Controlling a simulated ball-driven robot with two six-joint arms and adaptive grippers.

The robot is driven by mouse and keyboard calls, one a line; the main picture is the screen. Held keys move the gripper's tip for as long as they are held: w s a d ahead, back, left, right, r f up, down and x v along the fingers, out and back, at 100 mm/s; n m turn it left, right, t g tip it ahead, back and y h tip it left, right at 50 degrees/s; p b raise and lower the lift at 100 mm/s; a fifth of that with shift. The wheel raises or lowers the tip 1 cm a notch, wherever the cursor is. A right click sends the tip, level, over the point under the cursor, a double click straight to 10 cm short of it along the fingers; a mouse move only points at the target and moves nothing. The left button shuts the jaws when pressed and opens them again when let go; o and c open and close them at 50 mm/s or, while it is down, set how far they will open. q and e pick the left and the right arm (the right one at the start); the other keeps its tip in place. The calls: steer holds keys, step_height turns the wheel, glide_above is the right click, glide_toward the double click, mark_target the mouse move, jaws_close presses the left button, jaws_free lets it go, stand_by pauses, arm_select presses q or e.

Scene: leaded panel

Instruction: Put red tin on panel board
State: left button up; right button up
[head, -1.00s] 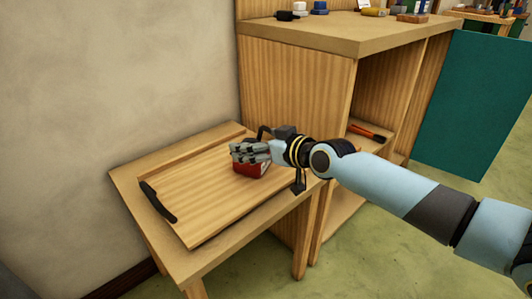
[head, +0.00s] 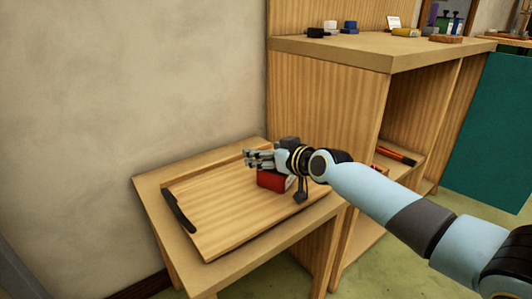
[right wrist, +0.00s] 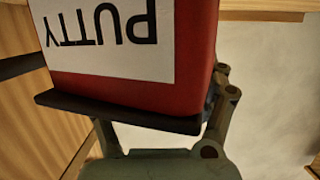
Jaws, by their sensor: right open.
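The red tin (head: 273,181) rests on the wooden panel board (head: 222,215), near its right side. In the right wrist view the tin (right wrist: 198,60) is large and close, with a white label reading "PUTTY" upside down. My right gripper (head: 256,158) is open at the tin, its fingers showing just above and behind the tin's top in the head view. In the wrist view a dark finger pad lies along the tin's edge; whether it touches cannot be told. The other finger is hidden there. My left gripper is out of view.
A taller wooden cabinet (head: 325,100) stands behind, with small items on top. The board's left and front are clear.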

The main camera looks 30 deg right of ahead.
steer(key=c, duration=1.2)
steer(key=shift+c, duration=0.8)
steer(key=o, duration=0.5)
steer(key=shift+c, duration=1)
steer(key=shift+f, duration=0.1)
